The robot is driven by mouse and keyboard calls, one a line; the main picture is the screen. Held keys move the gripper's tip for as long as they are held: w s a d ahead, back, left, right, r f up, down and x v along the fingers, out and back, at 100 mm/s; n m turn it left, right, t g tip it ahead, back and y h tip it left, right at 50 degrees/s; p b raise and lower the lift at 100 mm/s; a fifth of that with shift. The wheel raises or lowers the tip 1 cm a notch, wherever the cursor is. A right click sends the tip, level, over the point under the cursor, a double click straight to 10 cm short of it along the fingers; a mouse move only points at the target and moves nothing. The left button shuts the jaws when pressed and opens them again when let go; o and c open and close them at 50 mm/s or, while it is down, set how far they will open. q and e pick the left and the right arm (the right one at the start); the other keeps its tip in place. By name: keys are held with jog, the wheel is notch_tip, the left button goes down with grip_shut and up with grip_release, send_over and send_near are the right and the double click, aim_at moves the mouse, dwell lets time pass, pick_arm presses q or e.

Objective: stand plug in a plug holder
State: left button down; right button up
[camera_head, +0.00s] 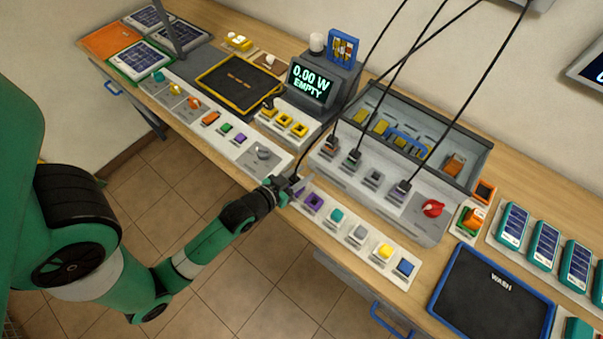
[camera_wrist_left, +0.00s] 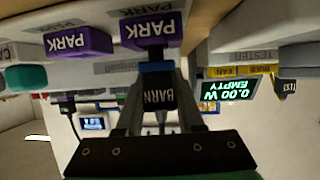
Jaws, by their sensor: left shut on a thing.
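My left gripper (camera_head: 287,187) is shut on a black plug marked BARN, which shows between its fingers in the left wrist view (camera_wrist_left: 160,94). The plug has a blue band at its far end, and a black cable rises from it in the head view. The plug's end is right at a purple plug holder marked PARK (camera_wrist_left: 149,29); I cannot tell whether it is seated inside. A second purple PARK holder (camera_head: 314,200) sits beside it in the strip; it also shows in the wrist view (camera_wrist_left: 78,41). My right gripper is not in view.
Teal (camera_head: 337,215), yellow (camera_head: 384,251) and blue (camera_head: 405,268) holders continue the strip. A grey socket panel (camera_head: 418,208) behind holds other corded plugs. A meter (camera_head: 312,82) reads 0.00 W EMPTY. A WASH mat (camera_head: 490,300) lies at right. Black cables hang overhead.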

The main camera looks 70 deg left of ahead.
pick_arm(q)
jog(key=shift+f+b, duration=0.4)
jog(key=shift+f, duration=0.2)
dwell(0.4)
jog(key=c, duration=0.8)
grip_release()
